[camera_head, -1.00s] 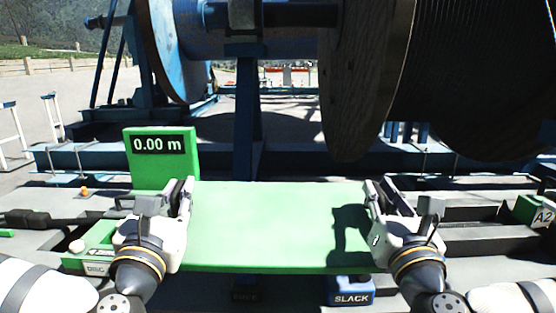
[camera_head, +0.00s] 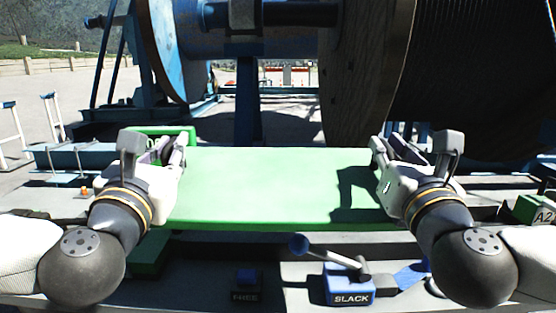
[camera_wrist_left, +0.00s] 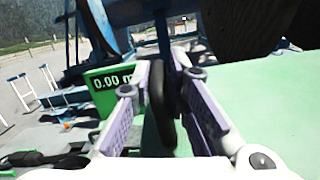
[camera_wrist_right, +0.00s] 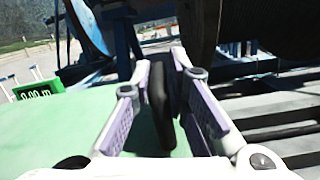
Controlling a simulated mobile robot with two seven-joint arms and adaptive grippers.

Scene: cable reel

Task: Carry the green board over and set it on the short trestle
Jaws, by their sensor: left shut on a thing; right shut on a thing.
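The green board (camera_head: 270,190) is a flat rectangle held roughly level in front of me, above the grey deck. My left gripper (camera_head: 178,150) is shut on its left edge. My right gripper (camera_head: 378,152) is shut on its right edge. The board also shows in the left wrist view (camera_wrist_left: 270,110) and the right wrist view (camera_wrist_right: 80,125). Two white-legged trestles with blue tops stand on the ground at the far left, a nearer one (camera_head: 13,122) and a farther one (camera_head: 53,116). I cannot tell for sure which is the short one.
A big cable reel (camera_head: 365,75) on a blue frame stands ahead. A green display reading 0.00 m (camera_wrist_left: 108,85) stands behind my left gripper. Below the board's near edge are a lever (camera_head: 325,252) and a blue SLACK box (camera_head: 348,290). A green A2 block (camera_head: 535,208) sits at right.

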